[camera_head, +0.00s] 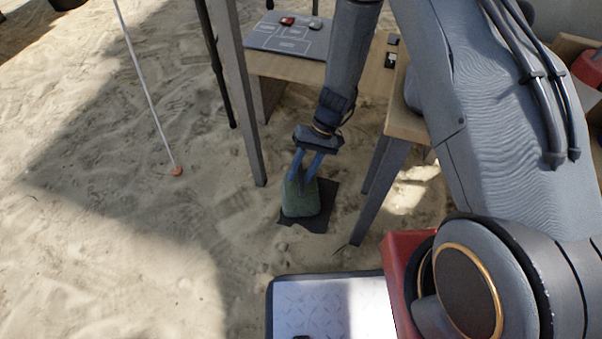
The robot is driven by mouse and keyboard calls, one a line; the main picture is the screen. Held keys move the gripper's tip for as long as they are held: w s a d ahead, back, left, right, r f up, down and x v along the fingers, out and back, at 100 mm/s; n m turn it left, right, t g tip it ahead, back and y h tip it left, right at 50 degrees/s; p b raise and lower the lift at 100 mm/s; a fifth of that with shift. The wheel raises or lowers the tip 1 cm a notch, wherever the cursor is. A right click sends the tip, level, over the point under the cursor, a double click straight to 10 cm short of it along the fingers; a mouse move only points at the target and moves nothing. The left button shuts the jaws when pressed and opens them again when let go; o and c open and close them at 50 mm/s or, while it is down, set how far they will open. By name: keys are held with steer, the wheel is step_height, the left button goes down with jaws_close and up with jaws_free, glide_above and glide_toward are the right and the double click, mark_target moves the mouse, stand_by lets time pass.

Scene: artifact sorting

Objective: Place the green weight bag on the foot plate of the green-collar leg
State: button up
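The green weight bag (301,204) is a rounded, dark green sack narrowing toward its top. It shows upright at or just above a dark, flat, square plate (323,215) on the sand; I cannot tell whether its full weight rests there. My gripper (299,184) points down from above, its two blue-grey fingers closed about the narrow top of the bag. I cannot make out a green collar on any leg, nor which leg the dark plate belongs to.
Table legs stand close on both sides, a grey one (249,120) at left and another (378,190) at right. A low table (270,66) with a marked grey mat is behind. A thin pole (148,95) stands left. Sand lies open at left.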

steer(key=p+v, duration=0.4)
steer(key=v, duration=0.7)
steer(key=s+a+r+n, duration=0.15)
steer(key=a+r, duration=0.35)
steer(key=r, duration=0.7)
steer(key=s+a+r+n+t+h, duration=0.15)
steer(key=s+a+r, duration=0.25)
steer(key=s+r, duration=0.6)
steer(key=s+d+r+n+t, duration=0.1)
steer(key=s+r+t, duration=0.1)
steer(key=s+r, duration=1.1)
steer(key=shift+s+n+h, duration=0.4)
steer(key=shift+s+h, duration=0.05)
steer(key=shift+s, duration=0.45)
steer(key=shift+d+r, duration=0.1)
steer(key=shift+d, duration=0.05)
